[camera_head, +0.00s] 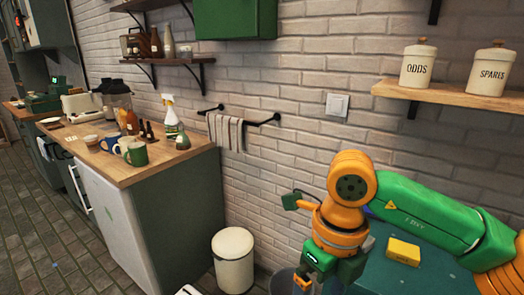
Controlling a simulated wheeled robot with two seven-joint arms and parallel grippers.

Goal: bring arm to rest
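My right arm, green and orange, comes in from the right edge in the head view and bends down at its orange elbow. My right gripper (317,284) points down at the bottom edge of the picture. Its lower end is cut off by the frame, so I cannot tell how far apart its fingers are or whether it holds anything. My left gripper is not in view.
A teal surface (425,279) with a yellow block (403,252) lies beside my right arm. A cream bin (233,258) stands left of the gripper. A wooden counter (167,163) holds mugs and bottles. A shelf (450,94) with two jars is above right.

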